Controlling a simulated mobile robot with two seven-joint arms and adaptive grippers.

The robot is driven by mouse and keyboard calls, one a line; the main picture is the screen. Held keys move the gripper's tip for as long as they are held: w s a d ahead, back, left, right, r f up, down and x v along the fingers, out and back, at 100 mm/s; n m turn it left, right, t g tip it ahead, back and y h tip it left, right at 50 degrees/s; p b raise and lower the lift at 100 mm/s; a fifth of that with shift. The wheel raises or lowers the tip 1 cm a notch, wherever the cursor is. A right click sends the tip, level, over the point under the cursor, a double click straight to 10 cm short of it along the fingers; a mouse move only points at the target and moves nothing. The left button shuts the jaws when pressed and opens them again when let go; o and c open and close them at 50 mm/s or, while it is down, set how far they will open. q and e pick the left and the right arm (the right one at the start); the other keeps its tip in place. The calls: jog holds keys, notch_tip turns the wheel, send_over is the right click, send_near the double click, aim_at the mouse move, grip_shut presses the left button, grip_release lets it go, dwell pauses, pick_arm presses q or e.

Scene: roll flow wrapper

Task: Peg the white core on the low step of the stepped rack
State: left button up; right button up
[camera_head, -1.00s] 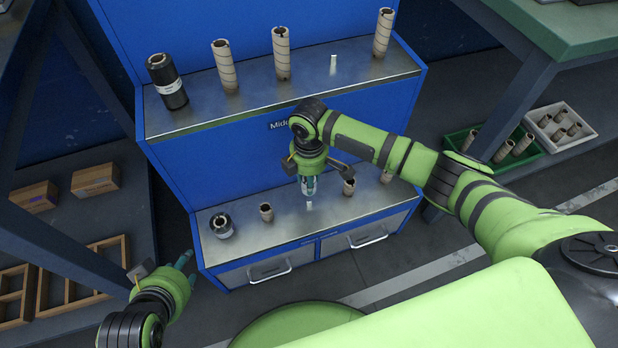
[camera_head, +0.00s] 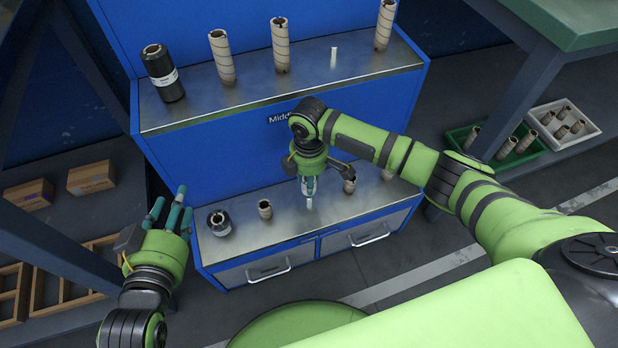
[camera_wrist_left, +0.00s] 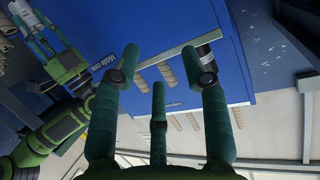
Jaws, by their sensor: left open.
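The blue stepped rack (camera_head: 310,130) has a metal-topped high step and low step (camera_head: 340,212). My right gripper (camera_head: 309,186) is over the middle of the low step, pointing down. A white piece between its fingers looks like the white core (camera_head: 308,187), largely hidden by them; it also shows in the left wrist view (camera_wrist_left: 40,46). A short white peg (camera_head: 309,204) stands just below it on the low step; whether they touch is unclear. My left gripper (camera_head: 168,212) is open and empty left of the rack, fingers pointing up in the head view.
The low step holds a black roll (camera_head: 219,223) and several short brown cores (camera_head: 265,209). The high step holds a black roll (camera_head: 162,73), tall brown cores (camera_head: 221,57) and a bare white peg (camera_head: 333,58). Green (camera_head: 497,160) and white (camera_head: 590,133) trays stand right.

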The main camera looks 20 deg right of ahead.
jog(key=shift+f+b, duration=0.75)
jog(key=shift+b, duration=0.1)
jog(key=shift+f, duration=0.1)
pick_arm(q)
jog(key=d+r+t+h, duration=0.1)
jog(key=r+t+h, duration=0.1)
jog(key=r, duration=0.4)
jog(key=d+r+m+t+h, duration=0.1)
jog(key=d+r+t, duration=0.1)
jog(key=r+t, duration=0.2)
jog(key=shift+s+d+r+h, duration=0.2)
jog(key=shift+s+r+h, duration=0.2)
jog(key=shift+r, duration=0.5)
jog(key=shift+r, duration=0.1)
jog(key=shift+r+p, duration=0.45)
jog(key=shift+r, duration=0.2)
pick_arm(e)
jog(key=shift+f, duration=0.3)
jog(key=shift+f, duration=0.3)
pick_arm(q)
jog(key=shift+f, duration=0.1)
pick_arm(e)
jog(key=shift+f, duration=0.35)
